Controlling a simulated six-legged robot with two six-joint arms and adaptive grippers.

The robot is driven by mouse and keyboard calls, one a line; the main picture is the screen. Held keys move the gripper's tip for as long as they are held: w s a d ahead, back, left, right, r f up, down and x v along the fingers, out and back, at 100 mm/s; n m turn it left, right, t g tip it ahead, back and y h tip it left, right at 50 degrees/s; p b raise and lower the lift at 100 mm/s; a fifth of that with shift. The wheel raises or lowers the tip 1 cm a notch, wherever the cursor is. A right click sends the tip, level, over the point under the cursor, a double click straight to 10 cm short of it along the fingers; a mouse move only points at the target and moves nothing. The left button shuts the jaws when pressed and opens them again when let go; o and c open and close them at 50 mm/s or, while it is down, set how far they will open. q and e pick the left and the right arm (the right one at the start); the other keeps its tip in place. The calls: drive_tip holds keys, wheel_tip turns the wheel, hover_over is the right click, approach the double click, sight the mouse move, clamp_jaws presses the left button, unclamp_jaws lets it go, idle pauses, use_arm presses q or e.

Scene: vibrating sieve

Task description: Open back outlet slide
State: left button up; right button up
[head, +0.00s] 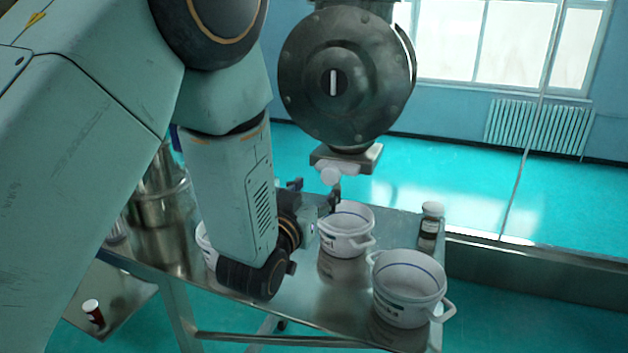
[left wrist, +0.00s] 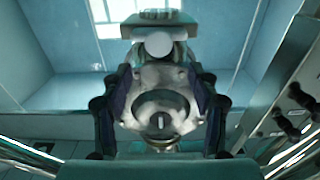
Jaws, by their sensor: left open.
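The back outlet (head: 345,155) is a rectangular metal mouth under a dark round housing (head: 345,95). A pale round knob (head: 330,175), which looks like the slide's handle, sits at its underside. My left gripper (head: 316,195) is open just below the knob, its fingers apart. In the left wrist view, the knob (left wrist: 158,45) lies in line with the gap between the open fingers (left wrist: 160,75), with the outlet block (left wrist: 152,18) behind it. Whether the fingers touch the knob cannot be told. The slide plate is not clearly visible. My right gripper is not seen.
Below the outlet, a metal table (head: 340,312) carries white buckets, one under the outlet (head: 346,243) and one at the front right (head: 409,300). A small jar (head: 431,224) stands at the right edge. Metal vessels (head: 160,205) stand at left, partly behind my arm.

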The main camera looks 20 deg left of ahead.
sight(329, 176)
use_arm(q)
drive_tip(key=w, duration=0.2)
drive_tip(key=w+p, duration=0.1)
drive_tip(key=w, duration=0.4)
drive_tip(key=shift+w+d+f, duration=0.1)
drive_tip(key=shift+w+f, duration=0.2)
drive_tip(key=shift+w, duration=0.05)
drive_tip(key=shift+w+d+r+p, duration=0.2)
drive_tip(key=shift+w+r+p, duration=0.05)
drive_tip(key=shift+p, duration=0.05)
drive_tip(key=shift+w+d, duration=0.1)
drive_tip(key=shift+w, duration=0.05)
drive_tip(key=shift+w+f, duration=0.3)
drive_tip(key=shift+w, duration=0.1)
drive_tip(key=shift+s+a+r, duration=0.15)
drive_tip(key=shift+s+a, duration=0.05)
drive_tip(key=c, duration=0.3)
clamp_jaws()
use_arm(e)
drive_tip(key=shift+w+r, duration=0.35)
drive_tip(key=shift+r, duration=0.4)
